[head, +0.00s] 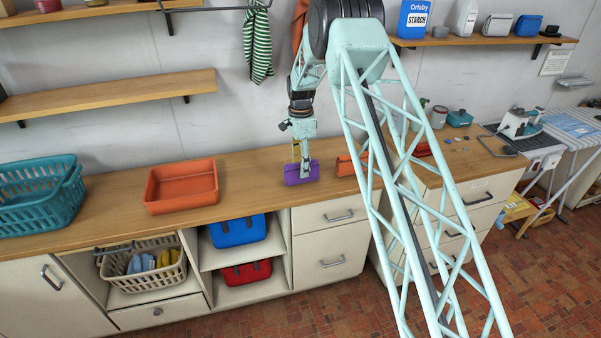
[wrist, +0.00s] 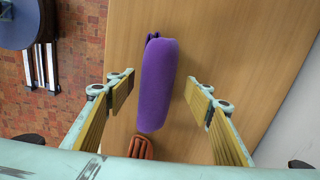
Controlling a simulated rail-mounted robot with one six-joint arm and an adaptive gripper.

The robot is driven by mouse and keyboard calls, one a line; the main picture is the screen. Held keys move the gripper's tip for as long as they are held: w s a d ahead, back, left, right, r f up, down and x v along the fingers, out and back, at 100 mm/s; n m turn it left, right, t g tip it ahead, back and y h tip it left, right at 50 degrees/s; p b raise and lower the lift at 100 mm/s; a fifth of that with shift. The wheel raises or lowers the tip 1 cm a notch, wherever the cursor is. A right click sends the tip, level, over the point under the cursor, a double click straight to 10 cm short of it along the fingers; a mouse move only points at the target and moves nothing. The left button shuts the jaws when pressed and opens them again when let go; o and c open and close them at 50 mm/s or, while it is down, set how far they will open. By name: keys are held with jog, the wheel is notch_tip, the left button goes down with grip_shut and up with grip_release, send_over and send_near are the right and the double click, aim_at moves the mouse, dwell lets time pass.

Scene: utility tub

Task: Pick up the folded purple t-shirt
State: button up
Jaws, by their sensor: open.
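In the wrist view the purple t-shirt (wrist: 158,85) is a long rounded bundle between the two fingers. My gripper (head: 304,172) points down right at the shirt in the head view. In the wrist view my gripper (wrist: 163,93) is open, with one finger on each side of the shirt and a gap to each. Part of the shirt is hidden behind the gripper in the head view.
An orange tray (head: 181,203) stands to the left of the shirt. An orange folded item (head: 346,166) lies close on its right, partly behind my arm; an orange-brown end (wrist: 141,147) shows below the shirt in the wrist view. A teal basket (head: 40,211) stands at far left. Bare counter lies between tray and shirt.

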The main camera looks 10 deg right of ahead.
jog(key=shift+f, duration=0.15)
jog(key=shift+c, duration=0.7)
jog(key=c, duration=0.9)
jog(key=shift+r, duration=1.75)
jog(key=shift+s+a+r, duration=0.1)
jog(key=shift+s+a, duration=0.05)
jog(key=s+a, duration=0.3)
jog(key=s, duration=0.1)
jog(key=s+a+r, duration=0.1)
jog(key=s+a, duration=0.2)
jog(key=s, duration=0.1)
jog(key=s+a, duration=0.3)
jog(key=s, duration=0.1)
jog(key=shift+s+a+r, duration=0.1)
jog(key=shift+a+r, duration=0.1)
jog(key=shift+a, duration=0.15)
